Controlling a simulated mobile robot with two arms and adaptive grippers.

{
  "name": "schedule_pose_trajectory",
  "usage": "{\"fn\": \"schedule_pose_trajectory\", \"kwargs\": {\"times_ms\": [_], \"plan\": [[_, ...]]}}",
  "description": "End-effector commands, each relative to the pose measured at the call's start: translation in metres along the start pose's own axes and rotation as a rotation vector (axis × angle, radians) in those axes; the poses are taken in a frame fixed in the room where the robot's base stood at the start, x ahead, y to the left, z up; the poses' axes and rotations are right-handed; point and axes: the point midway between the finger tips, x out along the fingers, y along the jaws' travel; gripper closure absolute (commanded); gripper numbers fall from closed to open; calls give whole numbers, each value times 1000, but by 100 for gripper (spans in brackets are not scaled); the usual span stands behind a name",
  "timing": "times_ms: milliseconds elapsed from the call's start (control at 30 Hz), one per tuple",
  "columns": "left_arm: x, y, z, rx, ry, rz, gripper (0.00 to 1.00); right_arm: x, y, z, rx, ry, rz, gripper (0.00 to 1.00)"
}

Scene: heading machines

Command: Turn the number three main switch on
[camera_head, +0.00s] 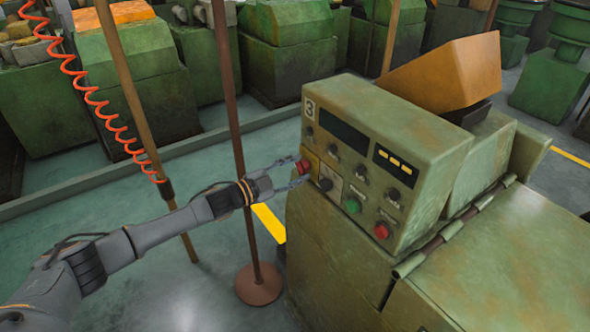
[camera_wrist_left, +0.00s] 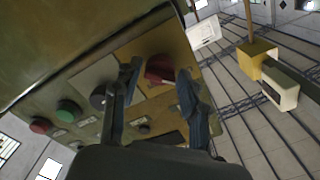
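The control box (camera_head: 400,140) marked with a 3 stands on a green machine. A red switch knob (camera_head: 303,166) on a yellow plate sits at the left end of its lower row; it also shows in the left wrist view (camera_wrist_left: 160,68). My left gripper (camera_head: 296,178) is at this knob. In the left wrist view, its two fingers (camera_wrist_left: 158,84) are apart, one on each side of the red knob, with small gaps showing. Contact with the knob cannot be made out. My right gripper is in neither view.
Beside the red knob are a black knob (camera_head: 326,184), a green button (camera_head: 352,205) and a red button (camera_head: 381,230). A brown pole on a round base (camera_head: 259,284) stands close to my left arm. A coiled red hose (camera_head: 100,103) hangs at the left.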

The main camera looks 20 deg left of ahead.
Motion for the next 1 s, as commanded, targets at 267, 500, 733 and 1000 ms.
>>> {"fn": "schedule_pose_trajectory", "kwargs": {"times_ms": [267, 500, 733, 1000], "plan": [[0, 0, 0, 1, 0, 0, 98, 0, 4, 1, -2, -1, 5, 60], [0, 1, 1, 51, 0, 0, 98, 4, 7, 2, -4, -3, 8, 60], [0, 2, 2, 193, 0, 0, 98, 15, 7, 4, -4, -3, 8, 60], [0, 3, 2, 442, 0, -1, 98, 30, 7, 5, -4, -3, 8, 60]]}}
